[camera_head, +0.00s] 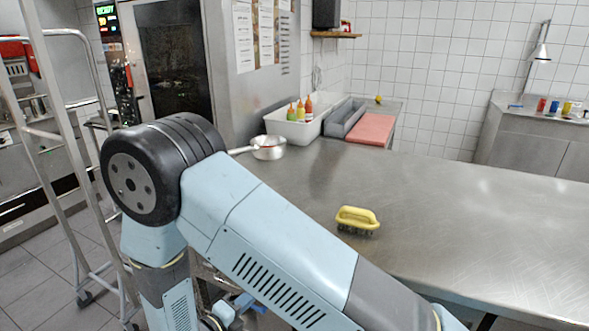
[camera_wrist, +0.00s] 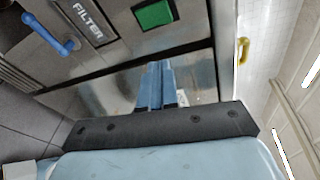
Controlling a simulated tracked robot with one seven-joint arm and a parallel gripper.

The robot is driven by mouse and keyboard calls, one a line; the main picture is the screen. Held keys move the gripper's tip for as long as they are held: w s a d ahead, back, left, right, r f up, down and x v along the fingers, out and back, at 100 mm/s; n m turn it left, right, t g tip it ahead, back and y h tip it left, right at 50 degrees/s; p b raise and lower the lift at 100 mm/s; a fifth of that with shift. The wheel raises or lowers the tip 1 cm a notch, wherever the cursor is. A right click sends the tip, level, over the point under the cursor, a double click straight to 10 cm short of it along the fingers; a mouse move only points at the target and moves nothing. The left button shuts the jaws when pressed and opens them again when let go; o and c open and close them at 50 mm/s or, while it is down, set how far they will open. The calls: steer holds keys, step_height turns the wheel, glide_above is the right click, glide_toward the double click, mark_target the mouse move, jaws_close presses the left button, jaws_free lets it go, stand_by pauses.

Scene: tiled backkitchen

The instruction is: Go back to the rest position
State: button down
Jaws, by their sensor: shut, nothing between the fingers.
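My gripper (camera_wrist: 155,88) shows in the wrist view, its two blue fingers together and nothing between them. It is apart from the things around it. In the head view my light-blue arm crosses the lower middle of the picture, bent at a black joint, and its end runs out of the bottom edge, so my gripper is hidden there. A yellow-handled brush (camera_head: 357,220) lies on the steel table (camera_head: 470,230), beyond my arm. A yellow handle also shows in the wrist view (camera_wrist: 243,50).
A saucepan (camera_head: 268,147), a white bin (camera_head: 292,125) with sauce bottles, a grey tray (camera_head: 345,117) and a red board (camera_head: 371,129) stand at the table's far left. A metal trolley frame (camera_head: 60,150) stands left of my arm. The table's right part is clear.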

steer(key=w+d+r+m+g, duration=0.2)
steer(key=d+r+m+g, duration=0.4)
steer(key=d+r+m, duration=0.55)
steer(key=w+d+r+m+g, duration=0.2)
steer(key=d+r+m+g, duration=0.4)
steer(key=d+r+m, duration=0.55)
steer(key=s+d+r+m+t+y, duration=0.4)
steer(key=s+d+r+m+y, duration=0.4)
steer(key=m, duration=1.4)
steer(key=shift+s+d+r+y, duration=0.4)
steer(key=shift+s+d+r, duration=2.6)
steer(key=shift+r, duration=0.7)
steer(key=c, duration=1.9)
jaws_free()
steer(key=shift+s+a, duration=0.1)
